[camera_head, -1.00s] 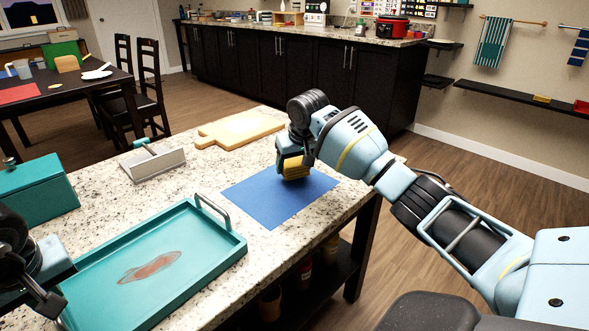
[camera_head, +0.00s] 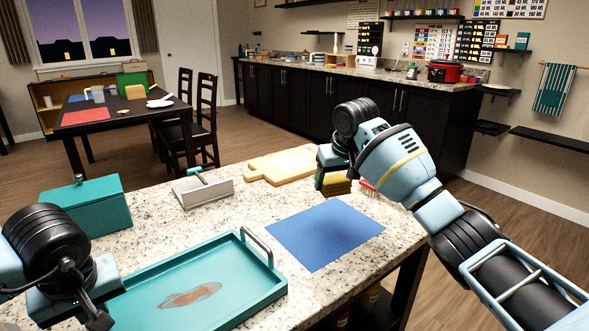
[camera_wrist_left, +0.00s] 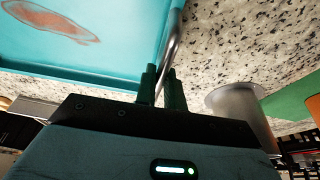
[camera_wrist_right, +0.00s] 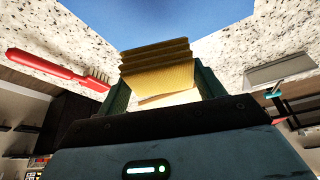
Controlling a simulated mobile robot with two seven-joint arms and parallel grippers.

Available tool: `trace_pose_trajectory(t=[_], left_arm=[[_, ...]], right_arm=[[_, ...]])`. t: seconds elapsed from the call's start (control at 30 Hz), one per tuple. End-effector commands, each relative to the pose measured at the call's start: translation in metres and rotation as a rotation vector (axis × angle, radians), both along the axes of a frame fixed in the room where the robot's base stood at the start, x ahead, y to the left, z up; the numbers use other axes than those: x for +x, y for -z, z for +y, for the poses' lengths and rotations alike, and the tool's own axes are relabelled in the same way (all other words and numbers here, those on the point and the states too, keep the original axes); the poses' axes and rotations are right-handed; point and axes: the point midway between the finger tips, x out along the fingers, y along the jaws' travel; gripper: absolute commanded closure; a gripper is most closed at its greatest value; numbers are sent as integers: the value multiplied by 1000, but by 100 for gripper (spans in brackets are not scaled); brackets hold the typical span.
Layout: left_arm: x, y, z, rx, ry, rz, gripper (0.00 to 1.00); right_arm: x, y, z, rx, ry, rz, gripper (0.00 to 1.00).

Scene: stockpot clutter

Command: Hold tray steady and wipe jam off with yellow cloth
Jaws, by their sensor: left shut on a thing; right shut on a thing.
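The teal tray (camera_head: 262,297) lies on the speckled counter at the lower left, with a reddish-brown jam smear (camera_head: 190,295) on its floor. The smear also shows in the left wrist view (camera_wrist_left: 50,22). My left gripper (camera_wrist_left: 160,82) is shut on the tray's near metal handle (camera_wrist_left: 174,42); in the head view its fingers are mostly hidden. My right gripper (camera_wrist_right: 160,88) is shut on the folded yellow cloth (camera_wrist_right: 158,68). The cloth (camera_head: 336,187) shows in the head view above the back edge of the blue mat (camera_head: 325,235), away from the tray.
A teal lidded box (camera_head: 85,208), a grey angled holder (camera_head: 203,190) and a wooden board (camera_head: 283,165) stand behind the tray. A red brush (camera_head: 367,187) lies near my right gripper. A metal cup (camera_wrist_left: 240,108) is close to my left gripper. The blue mat is bare.

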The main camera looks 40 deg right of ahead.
Motion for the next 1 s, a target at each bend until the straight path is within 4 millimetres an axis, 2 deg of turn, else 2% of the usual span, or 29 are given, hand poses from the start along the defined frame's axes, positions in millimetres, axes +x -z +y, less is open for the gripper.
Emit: trace_pose_trajectory(t=[0.2,0.47,0.67,0.8,1.0], left_arm=[[0,0,0,0,0,0,100],[0,0,0,0,0,0,100],[0,0,0,0,0,0,100],[0,0,0,0,0,0,100],[0,0,0,0,0,0,100]], right_arm=[[21,10,83,2,-261,-1,59],[31,16,193,1,-612,-2,59],[25,17,278,1,-886,-2,59],[14,15,336,1,-1080,-3,59],[-7,12,406,0,-1324,-2,59]])
